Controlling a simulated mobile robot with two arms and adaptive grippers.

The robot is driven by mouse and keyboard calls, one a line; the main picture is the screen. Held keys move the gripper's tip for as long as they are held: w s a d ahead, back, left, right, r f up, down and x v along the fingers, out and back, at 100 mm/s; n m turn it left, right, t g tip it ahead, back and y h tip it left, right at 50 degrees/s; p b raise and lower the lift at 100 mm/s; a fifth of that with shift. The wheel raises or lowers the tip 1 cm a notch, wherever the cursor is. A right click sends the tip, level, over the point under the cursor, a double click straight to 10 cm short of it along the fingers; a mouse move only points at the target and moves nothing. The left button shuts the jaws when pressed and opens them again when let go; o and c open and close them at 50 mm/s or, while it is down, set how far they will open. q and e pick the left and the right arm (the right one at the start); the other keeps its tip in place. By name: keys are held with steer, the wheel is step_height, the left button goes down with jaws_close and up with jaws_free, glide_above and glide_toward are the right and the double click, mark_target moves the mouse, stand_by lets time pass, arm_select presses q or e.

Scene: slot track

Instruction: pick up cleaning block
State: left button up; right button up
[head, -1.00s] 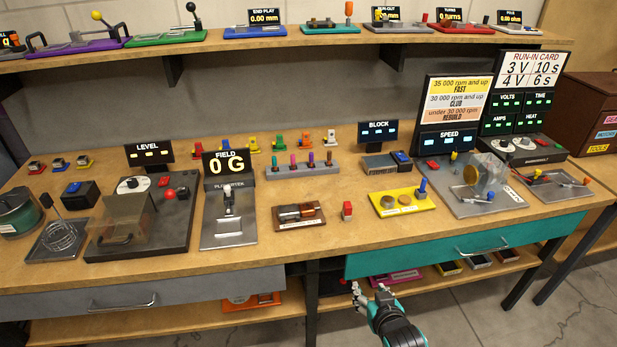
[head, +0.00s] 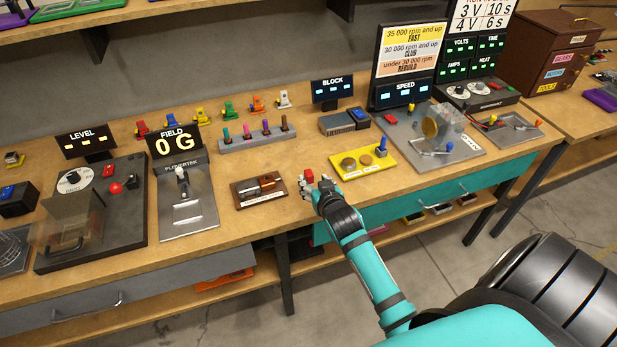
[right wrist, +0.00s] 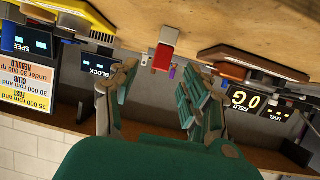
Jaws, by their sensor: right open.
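A small red block with a pale end (head: 308,175), which looks like the cleaning block, stands on the wooden bench near its front edge. It also shows in the right wrist view (right wrist: 163,54), at the top middle, beyond the fingertips. My right gripper (head: 315,190) is at the bench's front edge, just on the near side of the block. In the right wrist view the gripper (right wrist: 158,82) has its fingers spread apart with nothing between them. A visible gap separates the fingertips from the block there. My left gripper is not in view.
Left of the block is a brown tray (head: 244,205) with a copper and dark part. To its right is a yellow tray (head: 385,168) with round discs and a blue peg. Behind it stands a grey rack (head: 226,146) of coloured pegs. Bare wood lies around the block.

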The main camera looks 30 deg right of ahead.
mark_target(310, 177)
steer(key=shift+p+x, duration=0.55)
steer(key=shift+x, duration=2.4)
steer(key=shift+w+a+r, duration=0.1)
steer(key=shift+r, duration=0.1)
jaws_close()
